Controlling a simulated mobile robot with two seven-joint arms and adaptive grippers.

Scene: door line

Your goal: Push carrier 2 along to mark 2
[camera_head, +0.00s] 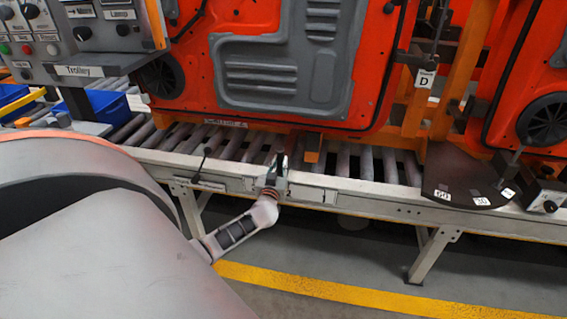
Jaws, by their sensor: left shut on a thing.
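An orange door panel with a grey inner plate (285,75) stands upright on an orange carrier frame (465,65) over the roller line. I cannot read a carrier number on it; a tag marked D (424,78) hangs at its right. My left gripper (279,165) is at the front rail, below the panel's lower edge. It is shut on a small dark upright piece there, largely hidden by the fingers. An orange block (312,149) is just right of it. A small label that seems to read 2 (290,192) is on the rail beside the gripper. My right gripper is out of view.
The roller conveyor (345,160) runs left to right. A dark plate marked 60 and 30 (462,180) juts from its rail at right. A control panel (85,35) and blue bins (95,103) are at left. Another orange door (530,85) stands at right.

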